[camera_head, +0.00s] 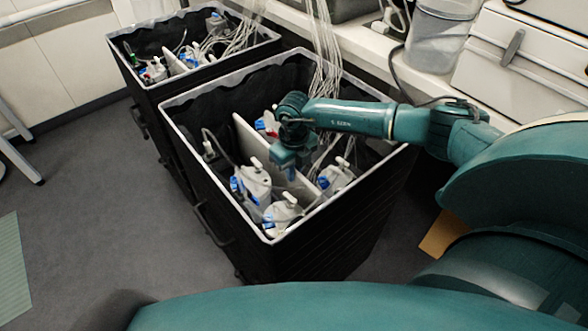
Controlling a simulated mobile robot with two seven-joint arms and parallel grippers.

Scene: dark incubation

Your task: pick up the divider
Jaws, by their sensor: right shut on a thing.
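The divider (249,141) is a pale, thin upright panel. It stands inside the near black bin (205,240) and splits it lengthwise. My right arm reaches in from the right, and my right gripper (291,175) points down over the bin, shut on the divider's top edge near its middle. The gripper hides part of the panel. The divider's lower part is down among the bin's contents, so I cannot tell if it is lifted. My left gripper is not in view.
White bottles with blue parts (254,180) (283,215) (336,176) stand on both sides of the divider. Pale cables (325,50) hang into the bin's back. A second black bin (150,98) stands behind left. A bench (375,65) runs behind.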

